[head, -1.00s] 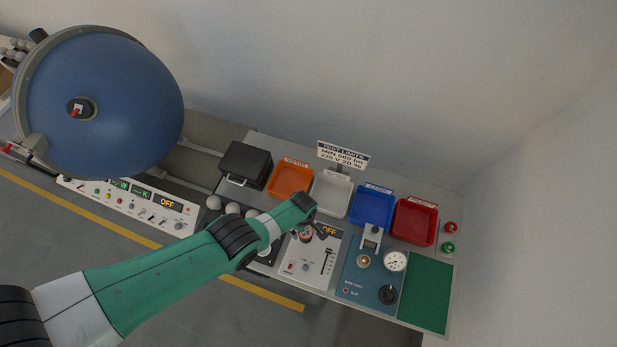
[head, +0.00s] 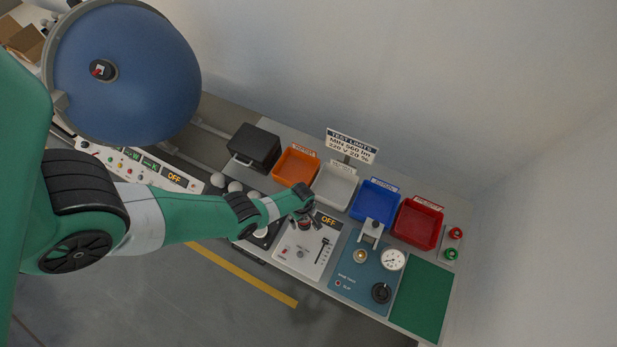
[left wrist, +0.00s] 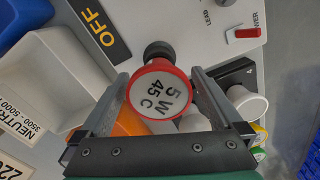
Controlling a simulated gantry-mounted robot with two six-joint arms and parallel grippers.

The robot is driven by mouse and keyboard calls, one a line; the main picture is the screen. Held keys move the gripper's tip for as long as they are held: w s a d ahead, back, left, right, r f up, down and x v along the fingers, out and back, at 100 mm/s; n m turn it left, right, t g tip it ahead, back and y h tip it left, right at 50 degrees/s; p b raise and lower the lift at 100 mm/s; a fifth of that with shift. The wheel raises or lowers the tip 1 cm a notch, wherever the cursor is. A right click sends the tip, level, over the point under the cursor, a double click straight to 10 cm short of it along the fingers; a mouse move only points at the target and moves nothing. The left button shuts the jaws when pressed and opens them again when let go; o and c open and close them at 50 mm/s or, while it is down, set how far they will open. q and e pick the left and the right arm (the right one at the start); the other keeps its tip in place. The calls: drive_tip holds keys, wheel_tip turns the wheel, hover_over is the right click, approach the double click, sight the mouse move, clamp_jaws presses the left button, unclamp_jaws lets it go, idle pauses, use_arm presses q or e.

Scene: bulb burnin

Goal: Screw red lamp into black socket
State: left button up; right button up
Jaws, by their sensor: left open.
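The red lamp (left wrist: 160,90) has a red rim and a pale face with "5 W 45 C" printed on it. It shows at the white tester panel in the head view (head: 305,226), partly hidden by my gripper. The black socket (left wrist: 158,50) is behind it in the left wrist view, and the lamp appears in line with it. How far the lamp is seated cannot be seen. My left gripper (head: 309,217) is over the lamp, its two open fingers (left wrist: 160,78) on either side of the red rim. My right gripper is not in view.
The white panel (head: 291,262) carries an OFF display and a slider. Behind it stand orange (head: 296,167), white (head: 335,186), blue (head: 375,200) and red (head: 418,225) bins. A blue panel with a gauge (head: 392,260) is to the right. White bulbs (head: 236,187) stand left. The green mat (head: 421,300) is bare.

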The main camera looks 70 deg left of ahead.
use_arm(q)
drive_tip(key=shift+f, duration=0.4)
drive_tip(key=c, duration=1.3)
drive_tip(key=m, duration=0.5)
drive_tip(key=shift+w, duration=0.1)
drive_tip(key=m, duration=0.6)
drive_tip(key=shift+w+d+m, duration=0.1)
drive_tip(key=shift+m, duration=0.2)
drive_tip(key=m, duration=0.6)
drive_tip(key=shift+w+d, duration=0.1)
drive_tip(key=m, duration=0.5)
drive_tip(key=o, duration=1.2)
